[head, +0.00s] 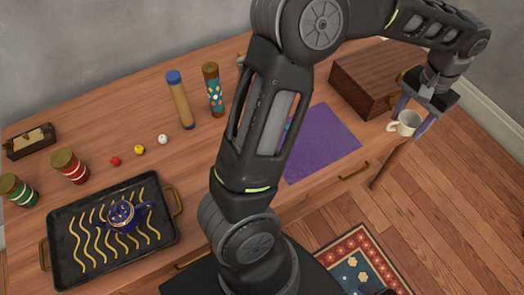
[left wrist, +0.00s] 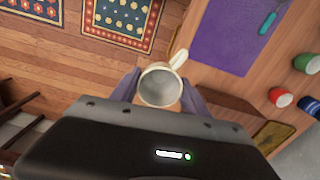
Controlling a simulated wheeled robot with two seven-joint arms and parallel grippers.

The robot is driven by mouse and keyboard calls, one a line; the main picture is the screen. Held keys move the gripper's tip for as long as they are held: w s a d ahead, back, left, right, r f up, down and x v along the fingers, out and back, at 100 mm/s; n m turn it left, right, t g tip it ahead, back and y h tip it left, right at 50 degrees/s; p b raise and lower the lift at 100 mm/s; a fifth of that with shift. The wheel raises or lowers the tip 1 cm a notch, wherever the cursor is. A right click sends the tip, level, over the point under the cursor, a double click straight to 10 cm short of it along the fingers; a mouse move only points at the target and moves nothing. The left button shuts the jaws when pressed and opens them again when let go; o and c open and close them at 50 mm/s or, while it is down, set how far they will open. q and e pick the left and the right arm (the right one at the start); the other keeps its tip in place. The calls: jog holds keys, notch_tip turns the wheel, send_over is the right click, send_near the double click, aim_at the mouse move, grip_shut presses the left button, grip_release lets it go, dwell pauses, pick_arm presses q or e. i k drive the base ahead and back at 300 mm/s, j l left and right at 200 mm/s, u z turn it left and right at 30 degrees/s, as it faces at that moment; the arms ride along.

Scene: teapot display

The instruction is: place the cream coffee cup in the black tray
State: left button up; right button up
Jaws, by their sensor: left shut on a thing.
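The cream coffee cup (head: 406,123) is at the right in the head view, beyond the table's front right edge and above floor level. My left gripper (head: 412,117) is shut on it, with purple fingers on either side. In the left wrist view, the cup (left wrist: 160,88) sits between the fingers, its open mouth facing the camera and its handle pointing up and right. The black tray (head: 161,232) with gold wavy lines lies at the table's left front, far from the cup. A dark blue teapot (head: 122,215) stands in it. My right gripper is not in view.
A purple mat (head: 325,145) and a brown wooden box (head: 370,78) lie on the table's right part. Several capped cylinders, including a blue-capped one (head: 180,100), stand behind the tray. Small red, yellow and white balls (head: 163,139) lie between them. My arm crosses the middle.

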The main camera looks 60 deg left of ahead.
aim_at(71, 227)
jog(key=k+l, duration=0.5)
jog(key=k, duration=0.15)
jog(key=k+l, duration=0.45)
jog(key=k, duration=0.2)
jog(key=k+j, duration=0.25)
jog(key=j, duration=0.15)
jog(key=k+j, duration=0.55)
jog(key=j, duration=0.25)
jog(key=k+j, duration=0.25)
jog(key=j, duration=0.15)
